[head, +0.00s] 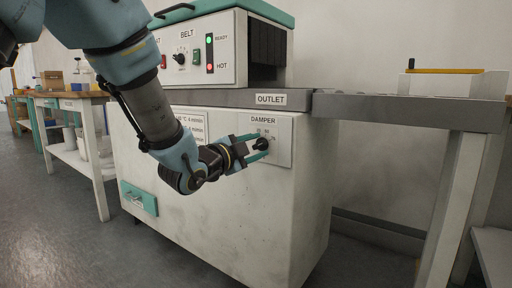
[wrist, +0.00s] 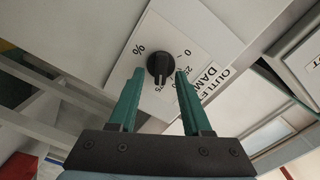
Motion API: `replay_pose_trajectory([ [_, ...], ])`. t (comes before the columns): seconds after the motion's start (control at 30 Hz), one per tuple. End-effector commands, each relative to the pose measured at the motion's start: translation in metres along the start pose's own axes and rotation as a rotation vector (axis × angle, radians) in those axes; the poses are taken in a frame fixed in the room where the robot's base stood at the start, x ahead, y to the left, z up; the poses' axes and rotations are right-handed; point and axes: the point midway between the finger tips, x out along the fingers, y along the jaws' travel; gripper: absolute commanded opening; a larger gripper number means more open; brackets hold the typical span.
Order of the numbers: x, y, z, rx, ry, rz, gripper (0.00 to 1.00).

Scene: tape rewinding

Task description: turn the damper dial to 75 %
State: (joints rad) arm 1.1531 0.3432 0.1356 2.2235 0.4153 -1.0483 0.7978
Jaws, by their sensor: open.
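The damper dial (head: 261,144) is a round black knob on a white plate (head: 283,154) labelled DAMPER, on the front of the white cabinet. In the wrist view the dial (wrist: 159,65) shows a raised ridge pointing down the picture, towards the side of the scale where 75 is printed. Part of the scale is hidden by the knob and a finger. My gripper (head: 254,151) is open at the plate. Its two teal fingers (wrist: 158,80) stand on either side of the knob, with a gap visible on both sides.
Above is a machine with a BELT knob (head: 179,58), a green READY lamp (head: 209,39) and a red HOT lamp. An OUTLET ledge (head: 270,99) juts out over the damper plate. A metal table (head: 410,112) stands at right. Floor in front is clear.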

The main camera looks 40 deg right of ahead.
Motion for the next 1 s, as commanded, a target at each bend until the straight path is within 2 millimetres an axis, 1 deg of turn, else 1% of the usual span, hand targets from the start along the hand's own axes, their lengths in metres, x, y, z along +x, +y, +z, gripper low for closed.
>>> replay_pose_trajectory([
  [0.13, -0.001, -0.001, 0.0, 0.0, 0.0, -0.001, 0.49],
  [0.23, -0.009, -0.002, 0.0, -0.001, -0.001, 0.0, 0.49],
  [0.37, -0.03, -0.003, -0.001, -0.001, -0.002, 0.0, 0.49],
  [0.6, -0.078, -0.002, 0.0, -0.002, -0.003, 0.0, 0.49],
  [0.7, -0.092, -0.002, 0.0, 0.0, -0.002, 0.0, 0.49],
  [0.83, -0.104, -0.001, 0.0, 0.0, -0.002, 0.0, 0.49],
  [1.0, -0.109, 0.0, 0.0, 0.0, 0.0, -0.001, 0.49],
])
